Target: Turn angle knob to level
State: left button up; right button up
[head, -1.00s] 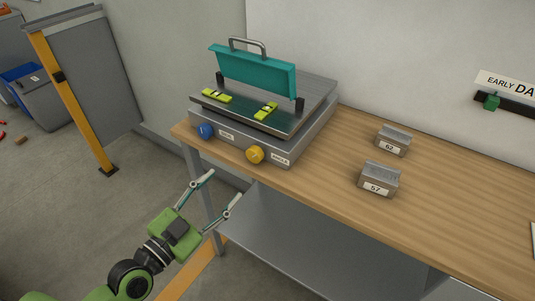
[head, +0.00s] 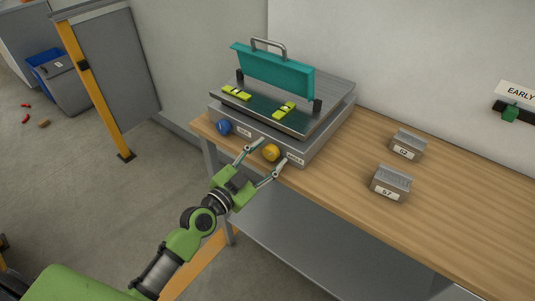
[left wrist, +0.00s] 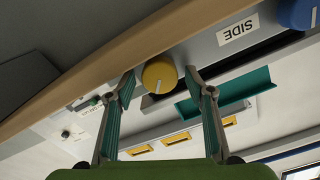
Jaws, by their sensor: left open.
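The yellow knob (head: 271,152) is on the front face of the grey machine (head: 325,137), beside a white label too small to read in the head view. It also shows in the left wrist view (left wrist: 159,74), with a pale pointer line toward the picture's bottom. My left gripper (head: 273,154) is open, its two fingertips on either side of the yellow knob. In the left wrist view the fingers (left wrist: 160,82) flank the knob with visible gaps; contact is not evident. My right gripper is not in view.
A blue knob (head: 223,127) sits left of the yellow one; the label "SIDE" (left wrist: 238,32) lies between them. A raised teal lid (head: 272,72) and yellow-green clips (head: 284,109) top the machine. Grey blocks marked 62 (head: 407,145) and 57 (head: 391,183) stand on the wooden bench (head: 460,210).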

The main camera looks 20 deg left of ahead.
pick_arm(q)
jog(key=c, duration=1.1)
jog(key=shift+c, duration=0.2)
jog(key=shift+o, duration=0.2)
jog(key=shift+n, duration=0.3)
jog(key=n, duration=0.3)
jog(key=shift+a+r, duration=0.1)
jog(key=shift+n, duration=1.9)
jog(key=o, duration=1.1)
